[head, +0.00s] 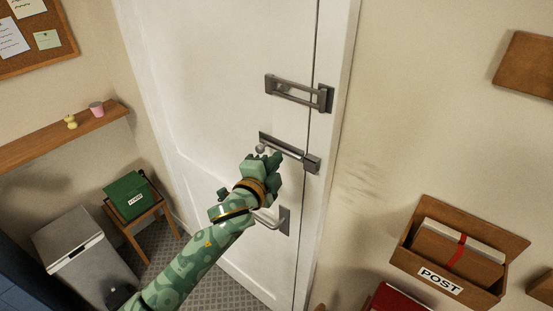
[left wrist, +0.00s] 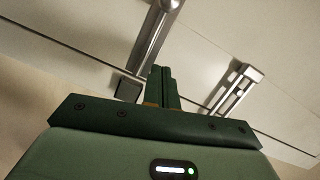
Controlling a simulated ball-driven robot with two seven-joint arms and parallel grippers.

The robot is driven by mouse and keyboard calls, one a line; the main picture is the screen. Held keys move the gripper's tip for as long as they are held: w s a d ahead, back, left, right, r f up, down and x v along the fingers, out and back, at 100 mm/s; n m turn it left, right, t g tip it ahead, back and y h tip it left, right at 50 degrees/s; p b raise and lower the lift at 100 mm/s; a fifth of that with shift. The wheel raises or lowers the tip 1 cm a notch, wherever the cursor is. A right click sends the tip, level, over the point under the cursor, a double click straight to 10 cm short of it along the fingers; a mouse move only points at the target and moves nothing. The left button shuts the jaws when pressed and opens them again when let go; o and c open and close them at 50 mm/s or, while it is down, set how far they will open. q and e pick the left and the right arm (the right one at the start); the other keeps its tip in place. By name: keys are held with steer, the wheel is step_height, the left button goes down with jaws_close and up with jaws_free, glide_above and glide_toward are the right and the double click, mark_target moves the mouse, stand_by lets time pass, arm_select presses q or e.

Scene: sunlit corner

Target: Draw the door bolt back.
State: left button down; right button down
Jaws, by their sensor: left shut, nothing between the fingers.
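The door bolt (head: 290,150) is a dark metal bar with a round knob (head: 260,149), on the white door (head: 215,100). Its bar reaches across the door's edge line to a block-shaped keeper (head: 312,163) on the frame. My left gripper (head: 273,159), green, is just below the bar and right of the knob; I cannot tell whether it touches. In the left wrist view its fingers (left wrist: 162,86) are shut together with nothing between them. The bolt (left wrist: 157,38) and its keeper (left wrist: 127,89) show beyond the fingertips, partly hidden. My right gripper is not in view.
A metal door guard (head: 297,93) sits above the bolt, and a lever handle (head: 268,220) below, partly behind my arm. A wooden post box (head: 460,255) hangs on the right wall. A shelf (head: 55,138), a bin (head: 82,255) and a stool (head: 150,220) stand left.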

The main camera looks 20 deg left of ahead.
arm_select(q)
steer(key=s+a+b, duration=0.1)
steer(key=s+a, duration=0.1)
steer(key=s, duration=0.6)
steer(key=shift+a, duration=0.4)
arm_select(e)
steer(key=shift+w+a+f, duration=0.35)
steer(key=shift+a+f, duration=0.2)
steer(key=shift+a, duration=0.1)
arm_select(q)
steer(key=shift+s+d, duration=0.1)
steer(key=shift+d, duration=0.05)
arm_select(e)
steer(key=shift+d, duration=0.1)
